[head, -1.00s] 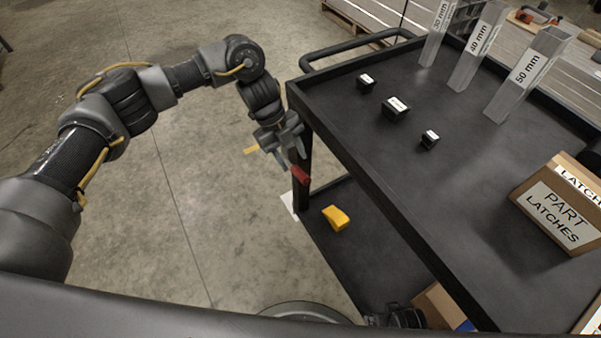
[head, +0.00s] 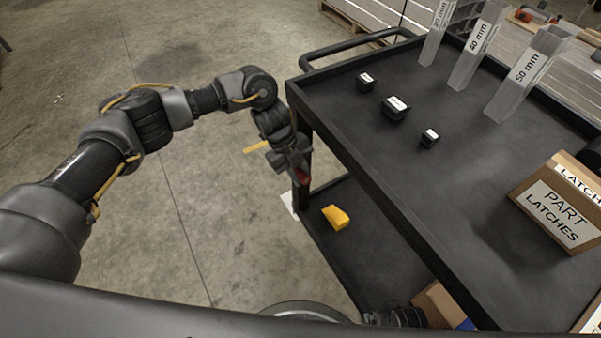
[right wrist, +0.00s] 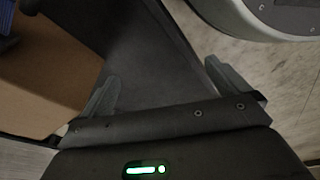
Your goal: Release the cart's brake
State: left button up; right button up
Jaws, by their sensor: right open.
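The black cart (head: 370,183) stands at the right in the head view. A small red piece (head: 303,176), which looks like the brake lever, shows by the cart's near left corner post. My left gripper (head: 294,165) is at this red piece and hides part of it. I cannot tell whether its fingers are open, shut or touching the piece. In the right wrist view my right gripper (right wrist: 162,70) is open, with its two fingers wide apart and nothing between them.
Small black parts (head: 396,108), clear tubes (head: 515,75) and a latch box (head: 556,205) stand on the cart's top. A yellow block (head: 336,217) lies on the lower shelf. A cardboard box (right wrist: 45,75) is left of my right gripper. The floor at left is clear.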

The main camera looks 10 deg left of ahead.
pick_arm(q)
grip_shut()
jog(key=shift+w+r, duration=0.1)
jog(key=g+b, duration=0.1)
jog(key=w+r+h+b, duration=0.1)
jog(key=shift+a+r+g+b, duration=0.25)
jog(key=shift+a+g+b, duration=0.1)
jog(key=shift+g, duration=0.05)
jog(key=shift+w+a+r+g+h+b, duration=0.2)
jog(key=shift+r+g+h+b, duration=0.2)
jog(key=shift+r+b, duration=0.15)
jog(key=shift+w+a+r+g+h+b, duration=0.15)
jog(key=shift+r+g+h+b, duration=0.2)
jog(key=shift+r+b, duration=0.2)
jog(key=shift+r, duration=0.15)
pick_arm(e)
notch_tip(320, 180, up, 11)
jog(key=w, duration=0.2)
jog(key=shift+w+a+t, duration=0.3)
jog(key=shift+w+a, duration=0.1)
jog(key=shift+a, duration=0.05)
